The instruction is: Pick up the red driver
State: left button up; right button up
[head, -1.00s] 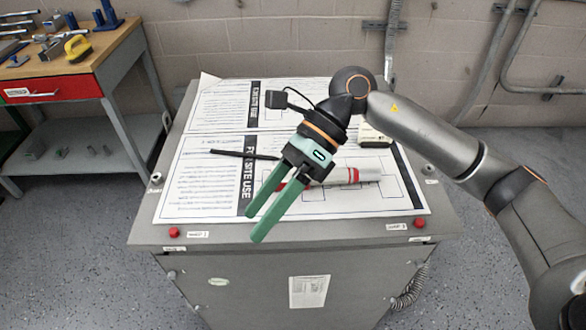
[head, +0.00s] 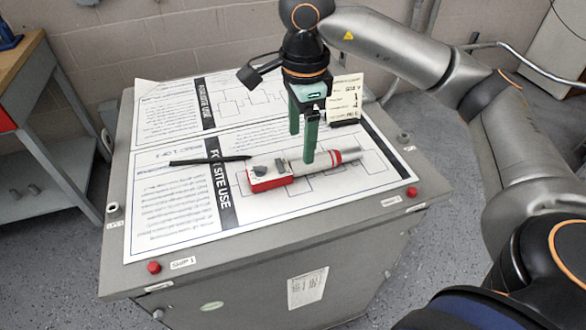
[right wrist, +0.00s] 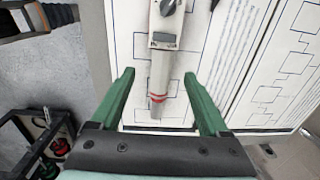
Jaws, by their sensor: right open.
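My right gripper (head: 301,148) points down over the cabinet top, open and empty. Its green fingers also show in the right wrist view (right wrist: 158,74), one on each side of a long tester-like tool. This tool (head: 268,179) has a red side, a grey knob and a pale barrel with red bands. In the wrist view its top (right wrist: 164,42) looks grey, with a small display. I cannot tell how high the fingertips are above it. A red-handled item (right wrist: 41,168) stands in a black rack at the wrist view's lower left; it may be the red driver. My left gripper is out of view.
Printed sheets (head: 160,215) cover the cabinet top. A black pen (head: 210,161) lies left of the tool, and a pale card block (head: 345,98) stands behind it. Red buttons (head: 154,267) sit near the front corners. A workbench (head: 45,90) stands at the left.

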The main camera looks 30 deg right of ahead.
aim_at(296, 161)
jog(key=f, duration=0.7)
jog(key=shift+w+a, duration=0.2)
jog(key=shift+w, duration=0.15)
jog(key=shift+r, duration=0.1)
grip_shut()
dwell(0.4)
